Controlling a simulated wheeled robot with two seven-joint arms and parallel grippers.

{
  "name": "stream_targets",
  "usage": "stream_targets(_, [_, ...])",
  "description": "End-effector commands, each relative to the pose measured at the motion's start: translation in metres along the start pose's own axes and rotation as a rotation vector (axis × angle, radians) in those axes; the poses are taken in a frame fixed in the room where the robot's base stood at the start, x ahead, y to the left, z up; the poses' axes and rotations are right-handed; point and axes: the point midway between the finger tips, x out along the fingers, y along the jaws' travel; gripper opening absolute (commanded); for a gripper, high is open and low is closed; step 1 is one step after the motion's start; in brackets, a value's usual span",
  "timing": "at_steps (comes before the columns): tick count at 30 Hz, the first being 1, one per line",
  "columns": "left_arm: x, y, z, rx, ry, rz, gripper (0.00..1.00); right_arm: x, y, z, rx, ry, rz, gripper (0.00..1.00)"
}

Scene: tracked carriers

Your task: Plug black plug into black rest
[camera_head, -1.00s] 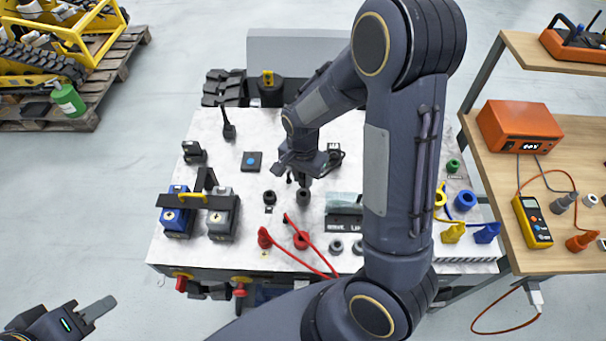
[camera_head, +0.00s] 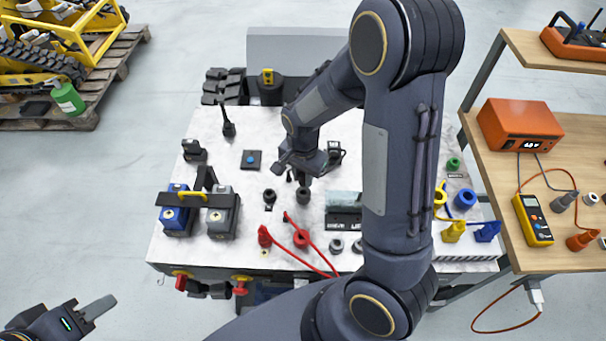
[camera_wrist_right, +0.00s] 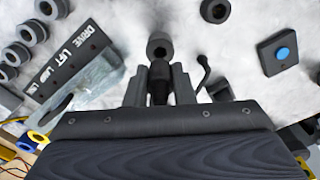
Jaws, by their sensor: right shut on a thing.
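My right gripper (camera_wrist_right: 160,88) is shut on the black plug (camera_wrist_right: 158,82), seen between its two fingers in the right wrist view. In the head view my right gripper (camera_head: 304,180) is low over the middle of the white table. A dark round socket (camera_wrist_right: 160,46), likely the black rest, lies just beyond the plug's tip. It also shows in the head view (camera_head: 302,197), just in front of the gripper. I cannot tell whether plug and socket touch. My left gripper (camera_head: 92,312) is at the lower left, away from the table; its finger opening is unclear.
Another dark ring (camera_head: 269,197) stands left of the socket. A labelled panel (camera_wrist_right: 75,65) and several grey rings lie to one side. A blue-button box (camera_head: 252,160), blue battery (camera_head: 178,215), grey battery (camera_head: 222,218) and red cables (camera_head: 312,250) surround the area.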

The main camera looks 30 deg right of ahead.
Motion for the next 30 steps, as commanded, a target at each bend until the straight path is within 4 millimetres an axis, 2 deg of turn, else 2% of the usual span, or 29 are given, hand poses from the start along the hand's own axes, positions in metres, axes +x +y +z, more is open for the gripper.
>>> stream_targets(17, [0.000,0.000,0.000,0.000,0.000,0.000,0.36,0.001,0.000,0.000,0.000,0.000,0.000,0.01])
stream_targets(30, [0.008,-0.004,0.004,0.000,0.000,0.000,0.36,0.011,0.000,0.000,0.000,0.000,0.001,0.01])
